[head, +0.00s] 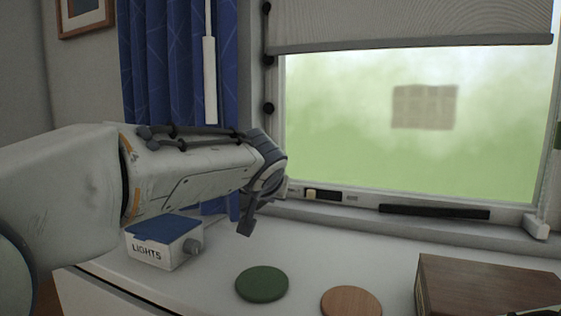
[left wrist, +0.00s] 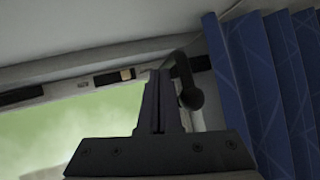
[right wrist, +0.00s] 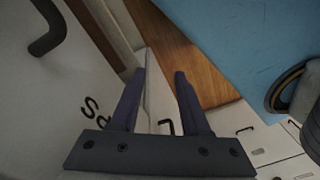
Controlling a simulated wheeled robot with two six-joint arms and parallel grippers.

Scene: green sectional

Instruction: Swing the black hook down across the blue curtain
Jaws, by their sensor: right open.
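The blue curtain (head: 170,60) hangs gathered at the left of the window in the head view. It fills the right side of the left wrist view (left wrist: 270,80). The black hook (left wrist: 188,85) shows in the left wrist view, with a round knob and a bent bar, between the curtain and the window. My left gripper (left wrist: 155,73) has its fingers together, with the hook just right of them; contact is unclear. In the head view my left gripper (head: 246,230) is low before the curtain's edge, and the hook is not distinguishable. My right gripper (right wrist: 160,72) is open and empty.
A white LIGHTS box (head: 165,245), a green disc (head: 262,284), a wooden disc (head: 350,302) and a brown box (head: 485,285) rest on the white counter. A white wand (head: 210,80) hangs before the curtain. A blue surface (right wrist: 245,45) is near my right gripper.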

